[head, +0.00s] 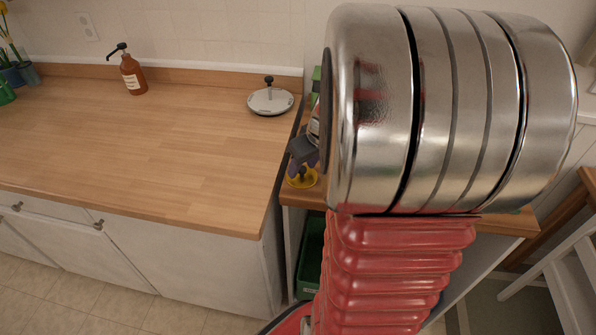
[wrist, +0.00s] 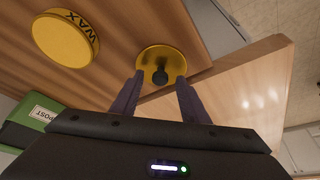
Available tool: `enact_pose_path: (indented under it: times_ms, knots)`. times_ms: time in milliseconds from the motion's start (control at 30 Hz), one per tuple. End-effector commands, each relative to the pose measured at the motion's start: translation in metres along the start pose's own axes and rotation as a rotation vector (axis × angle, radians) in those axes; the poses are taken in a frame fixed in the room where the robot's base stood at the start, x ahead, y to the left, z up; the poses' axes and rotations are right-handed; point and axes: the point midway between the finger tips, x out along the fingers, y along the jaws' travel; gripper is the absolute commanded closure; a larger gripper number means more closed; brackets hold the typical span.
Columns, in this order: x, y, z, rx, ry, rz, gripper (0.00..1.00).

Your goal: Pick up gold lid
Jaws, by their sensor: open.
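The gold lid (wrist: 160,56) is a small round disc with a black knob (wrist: 160,77) at its centre, lying on a wooden surface. It also shows in the head view (head: 303,181), low beside the counter's right end and partly hidden by my gripper. My gripper (wrist: 160,82) is open and empty, with one dark finger on each side of the knob in the wrist view. In the head view my gripper (head: 302,158) is just above the lid. I cannot tell whether the fingers touch the lid.
A round yellow WAX tin (wrist: 62,40) and a green POST box (wrist: 35,122) are left of the lid in the wrist view. The higher wooden counter (head: 150,150) holds a silver lid (head: 270,101) and a brown pump bottle (head: 133,76). My arm hides much of the right side.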

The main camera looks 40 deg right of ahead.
Motion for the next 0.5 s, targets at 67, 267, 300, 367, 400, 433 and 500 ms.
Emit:
enact_pose_path:
  times_ms: [67, 267, 300, 367, 400, 433, 500]
  knots:
    - [0.0, 0.0, 0.0, 0.0, 0.0, 0.0, 0.59]
    - [-0.0002, 0.0001, 0.0001, 0.0, 0.0, 0.0, 0.59]
    - [-0.0002, 0.0002, 0.0, 0.0, 0.0, 0.0, 0.59]
    - [-0.0002, 0.0002, 0.0, 0.0, 0.0, 0.0, 0.59]
    - [-0.0002, 0.0002, 0.0001, 0.0, 0.0, 0.0, 0.59]
    - [-0.0002, 0.0003, 0.0001, 0.001, 0.0, 0.0, 0.59]
    - [-0.0003, 0.0003, 0.0001, 0.001, 0.0, 0.0, 0.61]
